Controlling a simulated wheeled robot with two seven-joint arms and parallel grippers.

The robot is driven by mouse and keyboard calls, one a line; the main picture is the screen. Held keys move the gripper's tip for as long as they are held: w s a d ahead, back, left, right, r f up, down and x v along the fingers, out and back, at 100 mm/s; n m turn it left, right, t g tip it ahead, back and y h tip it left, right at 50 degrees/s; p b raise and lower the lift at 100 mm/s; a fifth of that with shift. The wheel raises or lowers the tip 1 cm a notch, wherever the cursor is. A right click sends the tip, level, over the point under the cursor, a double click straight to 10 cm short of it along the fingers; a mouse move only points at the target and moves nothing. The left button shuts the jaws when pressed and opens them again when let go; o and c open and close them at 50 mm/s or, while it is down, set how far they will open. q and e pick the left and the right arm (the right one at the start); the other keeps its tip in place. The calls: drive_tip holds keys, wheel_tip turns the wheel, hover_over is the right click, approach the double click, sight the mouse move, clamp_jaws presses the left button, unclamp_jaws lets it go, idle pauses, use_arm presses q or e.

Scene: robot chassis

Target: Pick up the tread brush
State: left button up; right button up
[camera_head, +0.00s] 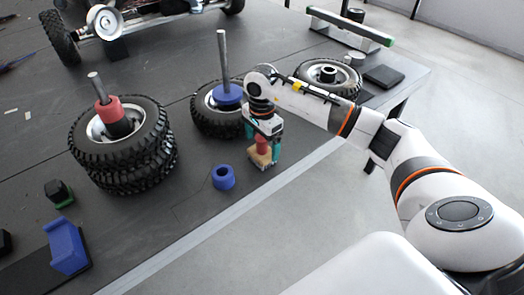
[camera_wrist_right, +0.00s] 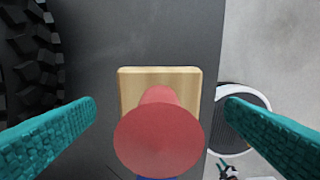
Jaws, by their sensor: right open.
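The tread brush (camera_head: 262,157) has a light wooden block and a red handle. It stands upright near the table's front edge in the head view. In the right wrist view its round red knob (camera_wrist_right: 158,138) faces the camera, with the wooden block (camera_wrist_right: 188,84) behind it. My right gripper (camera_head: 263,150) is over the brush, with its teal fingers on either side of the handle. In the right wrist view the right gripper (camera_wrist_right: 160,122) is open, with gaps between both fingers and the handle. My left gripper is not in view.
A blue ring (camera_head: 223,177) lies left of the brush. A tire with a blue collar and rod (camera_head: 212,118) stands just behind it. Stacked tires (camera_head: 124,158) with a red collar stand further left. A blue holder (camera_head: 67,250) is at the lower left. The table edge is close by.

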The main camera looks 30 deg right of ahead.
wheel_tip(320, 180, down, 2)
drive_tip(key=shift+f, duration=0.2)
drive_tip(key=c, duration=1.2)
drive_tip(key=shift+o, duration=0.2)
drive_tip(key=shift+r, duration=0.15)
wheel_tip(320, 180, up, 10)
drive_tip(key=shift+f+b, duration=0.1)
drive_tip(key=shift+b, duration=0.3)
drive_tip(key=o, duration=0.3)
drive_tip(key=shift+c, duration=0.5)
